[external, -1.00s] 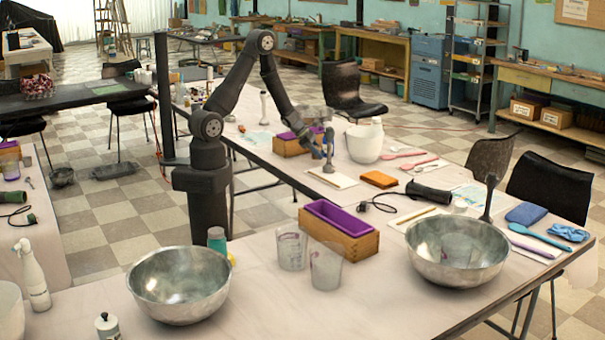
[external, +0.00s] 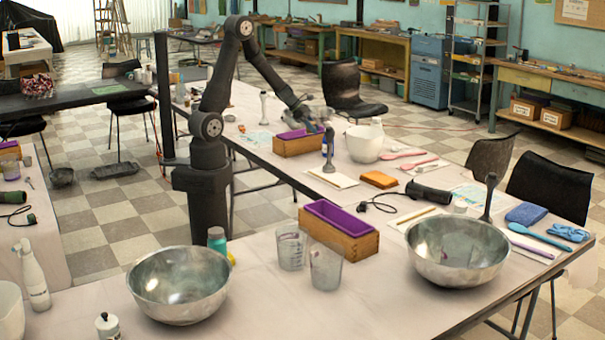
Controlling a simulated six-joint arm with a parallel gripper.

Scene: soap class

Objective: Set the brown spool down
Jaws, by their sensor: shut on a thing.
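Whether the spool touches anything below cannot be told.
An orange block (external: 379,179) lies nearby. Steel bowls (external: 178,284) and clear beakers (external: 326,266) stand nearer.

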